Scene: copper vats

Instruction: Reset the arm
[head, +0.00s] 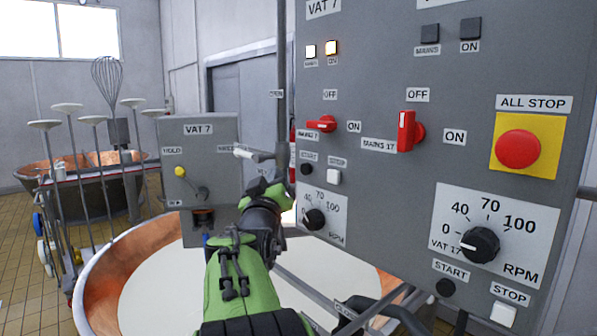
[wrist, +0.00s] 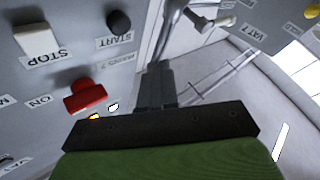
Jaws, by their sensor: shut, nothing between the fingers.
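My green arm (head: 235,275) reaches up from the bottom of the head view to the left edge of the grey control panel. Its black wrist is in front of the vat, and the fingertips are hard to make out there. In the wrist view my gripper (wrist: 156,75) shows as dark fingers, shut and empty. A grey metal rod and a T-handle (wrist: 205,20) appear just beyond the fingertips; I cannot tell whether they touch. The T-handle also shows in the head view (head: 252,154), left of the panel.
The panel (head: 375,75) carries red switches (head: 322,124) (head: 407,131), a red stop button (head: 518,149) and speed knobs (head: 314,219) (head: 480,245). Two lamps (head: 331,47) are lit. A copper vat (head: 98,285) of white liquid lies below the arm. A smaller grey panel (head: 220,135) stands left.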

